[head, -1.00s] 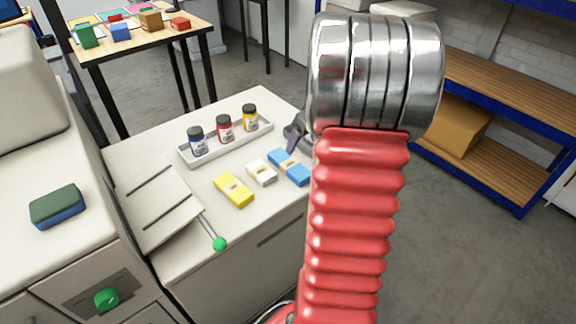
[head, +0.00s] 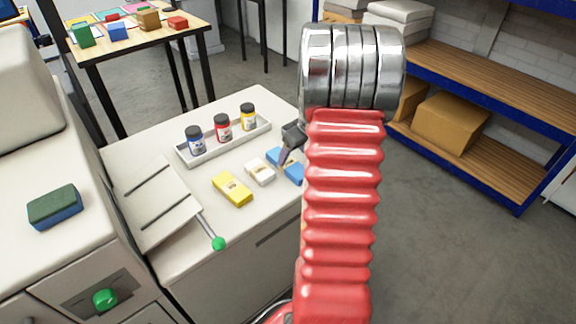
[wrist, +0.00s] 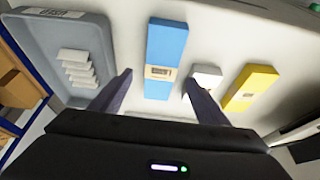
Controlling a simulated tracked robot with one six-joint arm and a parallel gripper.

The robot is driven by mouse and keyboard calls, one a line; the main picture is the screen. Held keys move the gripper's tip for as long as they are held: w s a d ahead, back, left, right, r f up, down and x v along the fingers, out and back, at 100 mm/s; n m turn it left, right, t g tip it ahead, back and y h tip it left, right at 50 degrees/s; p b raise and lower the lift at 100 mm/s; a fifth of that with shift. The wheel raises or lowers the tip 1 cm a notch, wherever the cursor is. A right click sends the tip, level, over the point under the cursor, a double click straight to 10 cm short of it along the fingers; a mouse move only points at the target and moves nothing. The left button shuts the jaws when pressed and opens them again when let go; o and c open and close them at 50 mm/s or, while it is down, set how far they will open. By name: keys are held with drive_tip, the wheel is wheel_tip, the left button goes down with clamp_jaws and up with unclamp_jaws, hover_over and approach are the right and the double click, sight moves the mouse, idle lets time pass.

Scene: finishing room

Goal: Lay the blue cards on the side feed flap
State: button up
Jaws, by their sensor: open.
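The blue cards (head: 293,173) lie as a banded stack on the pale cabinet top, partly hidden by my gripper in the head view. The whole blue stack with its pale band also shows in the wrist view (wrist: 166,50). My gripper (wrist: 158,78) is open and empty, its fingers on either side of the blue stack in the picture; I cannot tell how high above it they are. What looks like the side feed flap (head: 152,207), a pale panel with two dark lines, is bare at the left.
White cards (head: 260,171) and yellow cards (head: 232,189) lie left of the blue ones. A tray (head: 186,158) of three bottles stands behind. A green-knobbed lever (head: 218,243) juts beside the flap. A grey tray (wrist: 98,28) with white pieces shows in the wrist view.

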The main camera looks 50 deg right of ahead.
idle(0.3)
drive_tip(key=shift+x, duration=2.65)
drive_tip(key=shift+w, duration=0.2)
drive_tip(key=shift+r, duration=0.1)
drive_tip(key=shift+c, duration=0.5)
drive_tip(key=c, duration=1.4)
drive_tip(key=shift+o, duration=0.2)
wheel_tip(320, 180, up, 10)
